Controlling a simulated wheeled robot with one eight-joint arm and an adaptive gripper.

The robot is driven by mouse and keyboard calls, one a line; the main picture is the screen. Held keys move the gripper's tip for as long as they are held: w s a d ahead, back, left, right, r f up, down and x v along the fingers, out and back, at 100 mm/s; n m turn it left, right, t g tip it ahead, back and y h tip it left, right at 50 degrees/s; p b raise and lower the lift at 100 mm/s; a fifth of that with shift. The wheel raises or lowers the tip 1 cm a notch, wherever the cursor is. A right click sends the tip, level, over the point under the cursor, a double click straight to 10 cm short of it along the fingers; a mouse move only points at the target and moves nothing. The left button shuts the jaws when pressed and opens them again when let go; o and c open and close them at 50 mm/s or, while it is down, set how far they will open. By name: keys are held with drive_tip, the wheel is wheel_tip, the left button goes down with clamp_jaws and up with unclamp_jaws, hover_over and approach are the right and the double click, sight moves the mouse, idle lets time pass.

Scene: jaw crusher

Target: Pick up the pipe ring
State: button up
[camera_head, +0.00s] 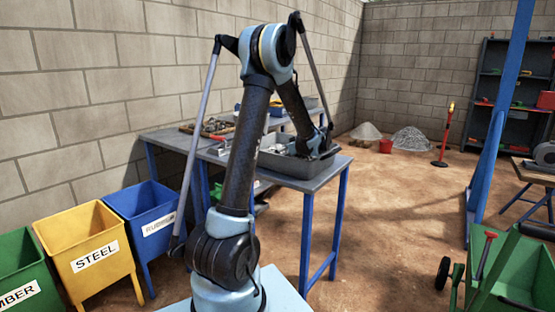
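My arm rises in front of the workbench and bends down to the right. My gripper (318,150) is at the right side of a dark grey tray (278,166) on the bench, over it or inside its rim. It is small and dark here, and I cannot tell whether its fingers are open or shut, or whether they hold anything. Some pale grey pieces show inside the tray, left of my gripper. I cannot make out a pipe ring among them; my arm and the tray walls hide part of the contents.
The grey-topped bench (325,170) has blue legs. A shallow tray of parts (208,128) lies at its back left. Blue (148,220), yellow (92,250) and green (22,275) bins stand left. A green cart (515,270) and blue post (500,110) stand right. Dirt floor between is open.

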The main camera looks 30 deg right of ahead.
drive_tip(key=shift+o, duration=1.3)
drive_tip(key=shift+a+f, duration=0.15)
drive_tip(key=shift+f, duration=0.05)
drive_tip(key=c, duration=0.7)
drive_tip(key=shift+s+r, duration=0.1)
drive_tip(key=shift+s, duration=0.05)
drive_tip(key=shift+c, duration=0.6)
drive_tip(key=shift+s+r, duration=0.1)
drive_tip(key=shift+c, duration=1.4)
drive_tip(key=shift+s+a, duration=0.1)
drive_tip(key=shift+c, duration=0.6)
drive_tip(key=shift+r, duration=0.1)
drive_tip(key=c, duration=0.3)
drive_tip(key=shift+c, duration=0.2)
